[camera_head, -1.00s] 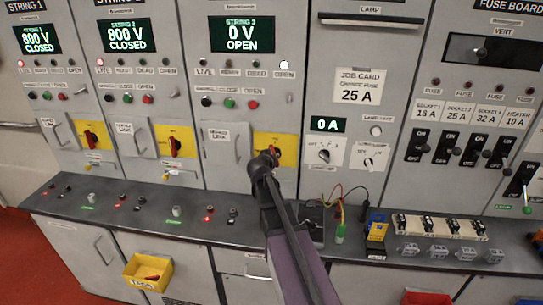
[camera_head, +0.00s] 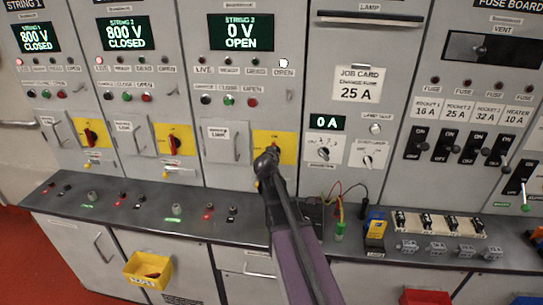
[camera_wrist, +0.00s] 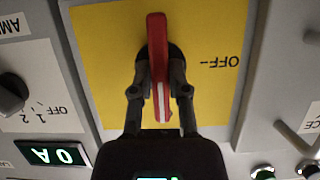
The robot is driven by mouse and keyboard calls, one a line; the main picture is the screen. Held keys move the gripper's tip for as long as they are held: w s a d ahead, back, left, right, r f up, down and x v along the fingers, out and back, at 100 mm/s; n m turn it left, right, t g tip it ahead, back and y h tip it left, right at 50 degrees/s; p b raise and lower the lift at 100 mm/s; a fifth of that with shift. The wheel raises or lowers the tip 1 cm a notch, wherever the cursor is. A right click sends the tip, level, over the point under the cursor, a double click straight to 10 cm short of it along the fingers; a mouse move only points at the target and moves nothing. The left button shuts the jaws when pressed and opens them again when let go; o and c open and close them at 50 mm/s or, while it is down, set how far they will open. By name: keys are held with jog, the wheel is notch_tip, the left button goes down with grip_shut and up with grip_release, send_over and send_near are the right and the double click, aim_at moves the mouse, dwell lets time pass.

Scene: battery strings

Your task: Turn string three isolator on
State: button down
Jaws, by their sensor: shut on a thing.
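The string three isolator has a yellow plate (camera_head: 287,143) below the "STRING 3" display (camera_head: 241,32), which reads 0 V OPEN. In the wrist view its red handle (camera_wrist: 157,55), with a white stripe, stands upright in the picture over a dark hub. The upside-down "OFF" mark (camera_wrist: 221,61) is to its right, and the handle lies across that mark's direction. My gripper (camera_wrist: 160,95) is shut on the handle, one finger on each side. It also shows in the head view (camera_head: 269,160), where it hides much of the handle.
String one isolator (camera_head: 91,136) and string two isolator (camera_head: 174,145) have upright red handles, under displays reading 800 V CLOSED. A grey door handle (camera_head: 237,146) is left of the plate. The dark bench (camera_head: 140,214) runs below, with a meter and leads at right.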

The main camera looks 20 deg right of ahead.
jog(key=c, duration=0.6)
grip_release()
jog(key=shift+w+f, duration=0.1)
jog(key=shift+f, duration=0.05)
jog(key=shift+a, duration=0.1)
jog(key=s+a+f+n+g+y, duration=0.2)
jog(key=s+a+f+g, duration=0.1)
jog(key=s+a, duration=0.4)
jog(key=s+a+f+n+g+y, duration=0.2)
jog(key=s+a+f+g+y, duration=0.1)
jog(key=s+a, duration=0.5)
jog(key=s+a+f+n+g+y, duration=0.2)
jog(key=s+a+f+g, duration=0.3)
jog(key=s+a, duration=0.3)
jog(key=shift+s+a+f+n+y, duration=0.15)
jog(key=shift+s+n, duration=0.1)
jog(key=shift+s, duration=0.6)
jog(key=shift+s+d+n+y, duration=0.15)
jog(key=shift+s+n, duration=0.1)
jog(key=shift+s, duration=0.6)
jog(key=shift+a, duration=0.1)
